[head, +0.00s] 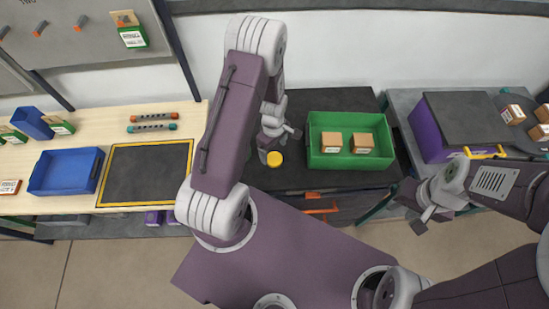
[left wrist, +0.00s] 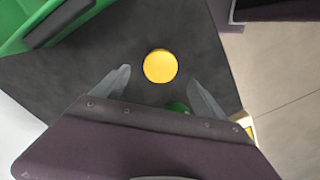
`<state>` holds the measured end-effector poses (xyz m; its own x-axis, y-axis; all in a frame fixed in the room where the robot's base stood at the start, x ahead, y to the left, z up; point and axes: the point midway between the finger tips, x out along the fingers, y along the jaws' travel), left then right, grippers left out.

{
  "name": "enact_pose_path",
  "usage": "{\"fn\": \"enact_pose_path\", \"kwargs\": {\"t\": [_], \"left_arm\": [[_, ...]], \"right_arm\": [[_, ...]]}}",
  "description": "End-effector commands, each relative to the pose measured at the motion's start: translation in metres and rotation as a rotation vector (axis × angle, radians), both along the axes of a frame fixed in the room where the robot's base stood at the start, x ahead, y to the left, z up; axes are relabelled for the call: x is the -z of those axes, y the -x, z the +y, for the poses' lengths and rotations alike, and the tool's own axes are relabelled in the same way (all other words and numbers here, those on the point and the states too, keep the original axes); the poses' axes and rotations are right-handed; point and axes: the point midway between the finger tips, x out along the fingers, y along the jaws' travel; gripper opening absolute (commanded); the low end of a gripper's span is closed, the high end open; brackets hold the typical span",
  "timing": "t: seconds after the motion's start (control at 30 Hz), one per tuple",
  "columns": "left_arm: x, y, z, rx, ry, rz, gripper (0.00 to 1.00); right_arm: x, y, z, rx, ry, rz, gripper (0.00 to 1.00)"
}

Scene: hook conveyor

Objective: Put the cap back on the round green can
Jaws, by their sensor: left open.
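The round yellow cap (head: 274,158) shows on the dark bench top, and in the left wrist view it is a flat yellow disc (left wrist: 160,66). A small piece of a round green thing, likely the green can (left wrist: 178,107), shows beside the cap, mostly hidden behind my gripper's body. My left gripper (left wrist: 158,84) is open, its two fingers apart on either side of the cap in that view, with nothing seen held. In the head view my left gripper (head: 272,142) is just beyond the cap. My right gripper (head: 432,212) hangs at the right, away from the cap; its jaws are unclear.
A green crate (head: 379,119) with two cardboard boxes stands right of the cap. At the left are a blue tray (head: 66,172) and a black mat (head: 147,172) with a yellow border. A purple bin (head: 428,130) stands at the right. The bench's front edge is close to the cap.

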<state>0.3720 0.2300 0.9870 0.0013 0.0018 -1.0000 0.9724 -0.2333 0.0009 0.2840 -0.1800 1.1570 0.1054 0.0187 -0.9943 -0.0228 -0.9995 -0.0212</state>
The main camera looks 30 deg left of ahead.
Motion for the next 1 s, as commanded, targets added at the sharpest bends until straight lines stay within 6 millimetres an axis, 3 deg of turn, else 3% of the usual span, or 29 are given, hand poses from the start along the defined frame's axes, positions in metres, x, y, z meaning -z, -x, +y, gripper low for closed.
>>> {"fn": "enact_pose_path", "kwargs": {"t": [0.27, 0.47, 0.63, 0.97, 1.0], "left_arm": [[0.002, 0.0, -0.001, 0.0, 0.0, 0.001, 0.82], [0.03, 0.005, -0.006, 0.001, 0.001, 0.005, 0.82], [0.05, 0.003, -0.005, 0.0, 0.001, 0.001, 0.82], [0.052, 0.003, -0.005, 0.0, 0.0, -0.001, 0.82], [0.052, 0.003, -0.005, 0.0, 0.0, -0.001, 0.77]], "right_arm": [[-0.002, 0.0, 0.0, 0.0, 0.0, 0.0, 0.36], [-0.02, 0.0, 0.0, 0.0, 0.0, 0.0, 0.36], [-0.021, 0.0, 0.0, 0.0, 0.0, 0.0, 0.36], [-0.02, 0.0, 0.0, 0.0, 0.0, 0.0, 0.36], [-0.02, 0.0, 0.0, 0.0, 0.0, 0.0, 0.36]]}}
